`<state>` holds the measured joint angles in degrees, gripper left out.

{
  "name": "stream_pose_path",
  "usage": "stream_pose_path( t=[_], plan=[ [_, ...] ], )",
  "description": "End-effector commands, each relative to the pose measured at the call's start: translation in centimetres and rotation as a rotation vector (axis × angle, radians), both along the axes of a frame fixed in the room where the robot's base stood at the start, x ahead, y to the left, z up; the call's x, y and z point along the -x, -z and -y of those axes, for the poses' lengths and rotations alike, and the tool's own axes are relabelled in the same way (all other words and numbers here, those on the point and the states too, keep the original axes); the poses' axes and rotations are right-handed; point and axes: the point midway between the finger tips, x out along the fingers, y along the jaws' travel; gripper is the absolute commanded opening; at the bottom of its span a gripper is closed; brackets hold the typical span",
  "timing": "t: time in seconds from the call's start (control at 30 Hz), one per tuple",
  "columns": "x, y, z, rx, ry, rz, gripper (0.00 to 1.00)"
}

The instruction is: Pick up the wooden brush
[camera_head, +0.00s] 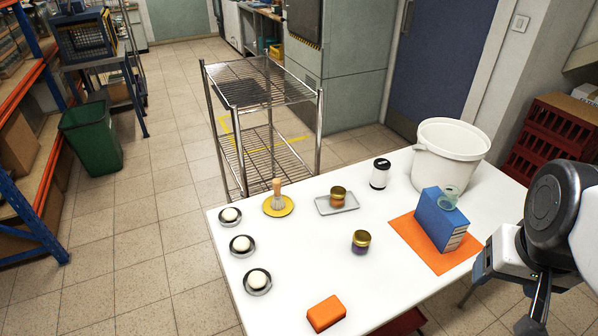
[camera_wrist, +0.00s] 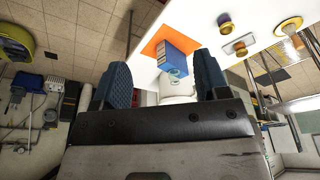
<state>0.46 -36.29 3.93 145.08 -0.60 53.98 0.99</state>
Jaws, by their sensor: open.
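The wooden brush (camera_head: 277,195) stands upright on a round yellow plate (camera_head: 270,209) near the far left of the white table. It has a light wooden handle on top and pale bristles below. In the wrist view the yellow plate (camera_wrist: 291,23) shows at the top right, with the brush small and hard to make out. My gripper shows in the wrist view (camera_wrist: 162,82) with its two dark blue fingers wide apart and nothing between them. In the head view my arm is at the right edge, beyond the orange mat and far from the brush.
Three dark dishes with white items (camera_head: 242,245) line the table's left edge. A jar on a grey tray (camera_head: 323,208), a purple jar (camera_head: 361,242), a black-and-white canister (camera_head: 380,174), an orange block (camera_head: 326,313), a blue box (camera_head: 436,219) and a white bucket (camera_head: 449,157) also stand there.

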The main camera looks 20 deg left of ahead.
Motion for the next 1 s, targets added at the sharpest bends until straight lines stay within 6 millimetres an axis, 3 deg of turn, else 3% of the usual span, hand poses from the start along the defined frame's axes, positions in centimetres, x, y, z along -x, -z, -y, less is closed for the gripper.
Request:
stream_pose_path(
  t=[0.37,0.57,0.77,1.0],
  plan=[
    [-0.2,0.0,-0.2,-0.008,0.002,-0.002,0.62],
    [-1.7,0.3,-1.9,-0.083,0.030,-0.022,0.62],
    [-5.3,0.9,-6.0,-0.252,0.107,-0.075,0.62],
    [-10.9,2.0,-12.7,-0.501,0.252,-0.176,0.62]
  ],
)
